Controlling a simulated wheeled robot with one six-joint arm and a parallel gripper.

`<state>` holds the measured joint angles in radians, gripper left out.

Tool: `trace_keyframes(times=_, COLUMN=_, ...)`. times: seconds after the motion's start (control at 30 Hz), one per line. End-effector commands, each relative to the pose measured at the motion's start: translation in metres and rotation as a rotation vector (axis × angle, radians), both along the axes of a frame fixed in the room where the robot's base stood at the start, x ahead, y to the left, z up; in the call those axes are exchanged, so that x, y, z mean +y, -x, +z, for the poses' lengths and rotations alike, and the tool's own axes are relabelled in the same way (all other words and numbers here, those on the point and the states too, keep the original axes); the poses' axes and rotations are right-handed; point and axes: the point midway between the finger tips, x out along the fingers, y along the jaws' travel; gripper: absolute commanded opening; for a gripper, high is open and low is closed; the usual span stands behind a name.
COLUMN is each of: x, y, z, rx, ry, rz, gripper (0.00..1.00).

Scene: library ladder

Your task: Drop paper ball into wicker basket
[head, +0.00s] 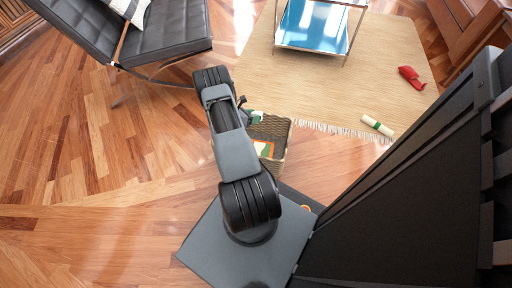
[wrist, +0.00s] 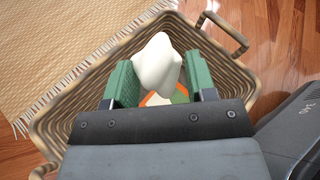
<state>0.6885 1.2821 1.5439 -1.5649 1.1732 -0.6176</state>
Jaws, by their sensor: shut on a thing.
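The paper ball (wrist: 157,65) is white and crumpled. In the wrist view it sits between the two green fingers of my gripper (wrist: 158,80), which is shut on it. The wicker basket (wrist: 217,58) is tan and woven, with handles at its rim. My gripper and the ball are over the basket's opening in the wrist view; how far above or inside the rim I cannot tell. In the head view the basket (head: 284,135) stands on the floor beside the rug, partly hidden by my arm, and the ball is hard to make out. Something orange, white and green (wrist: 180,95) lies inside the basket.
A beige fringed rug (head: 330,90) lies beyond the basket. On it are a red object (head: 411,77), a rolled paper with a green band (head: 377,125) and a glass-topped table (head: 313,25). A black lounge chair (head: 165,35) stands at upper left. The wooden floor at left is clear.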

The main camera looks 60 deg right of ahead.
Motion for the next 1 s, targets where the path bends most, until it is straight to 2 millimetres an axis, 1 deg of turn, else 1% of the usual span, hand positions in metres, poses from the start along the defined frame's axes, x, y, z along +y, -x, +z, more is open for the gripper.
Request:
trace_keyframes(times=0.03, x=0.0, y=0.0, z=-0.009, rx=0.001, ry=0.0, rz=0.0, gripper=0.3)
trace_keyframes(times=0.33, x=0.0, y=0.0, z=-0.039, rx=0.001, ry=-0.001, rz=0.003, gripper=0.3)
trace_keyframes(times=0.47, x=0.0, y=0.0, z=-0.044, rx=0.0, ry=-0.001, rz=0.002, gripper=0.3)
trace_keyframes(times=0.7, x=0.0, y=-0.001, z=-0.044, rx=0.0, ry=-0.001, rz=0.002, gripper=0.3)
trace_keyframes(times=0.73, x=0.0, y=-0.001, z=-0.044, rx=0.0, ry=-0.001, rz=0.002, gripper=0.52)
trace_keyframes(times=1.0, x=0.0, y=0.0, z=-0.044, rx=0.0, ry=-0.001, rz=0.002, gripper=0.78)
